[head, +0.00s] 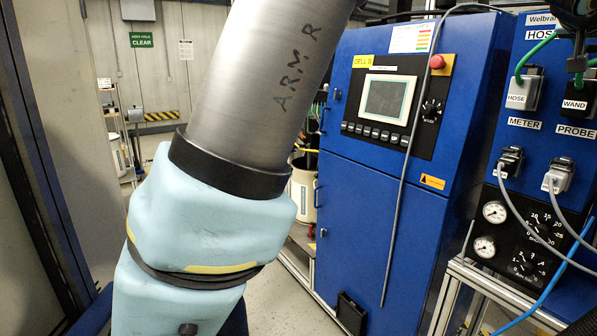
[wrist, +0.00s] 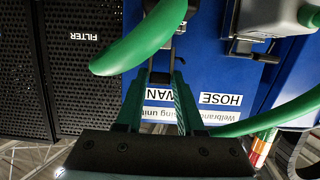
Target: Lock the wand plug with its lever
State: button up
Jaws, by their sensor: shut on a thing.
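The wand plug (head: 577,92) sits in the upper right of the blue panel in the head view, with a WAND label on it. A thick green cable (wrist: 140,42) crosses in front of it in the wrist view and hides most of its body. My gripper (wrist: 161,78) has its two green fingers by the panel, below the WAND panel label in real space. They are closed on the plug's lever (wrist: 161,76), a small dark metal piece between the fingertips. The lever's exact angle is hard to tell.
The hose plug (head: 522,90), with its own lever (wrist: 246,50), is beside the wand plug. Meter (head: 510,160) and probe (head: 560,173) plugs with grey cables are below. A blue cabinet (head: 350,190) stands left of the panel. A black perforated filter grille (wrist: 85,80) is beside my fingers.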

jog(key=shift+s+a+f+t+h+b, duration=0.15)
jog(key=shift+t+h+b, duration=0.3)
jog(key=shift+b, duration=2.8)
jog(key=shift+s+a+f+t+h+b, duration=0.1)
jog(key=shift+a+f+t+h+b, duration=0.3)
jog(key=shift+b, duration=2.8)
jog(key=shift+d+r, duration=0.2)
jog(key=shift+r, duration=0.05)
jog(key=o, duration=1)
jog(key=shift+c, duration=0.2)
jog(key=r+b+v, duration=0.1)
jog(key=b+v, duration=0.6)
jog(key=v, duration=0.3)
jog(key=shift+w+r, duration=0.15)
jog(key=shift+w, duration=0.05)
jog(key=shift+a, duration=0.15)
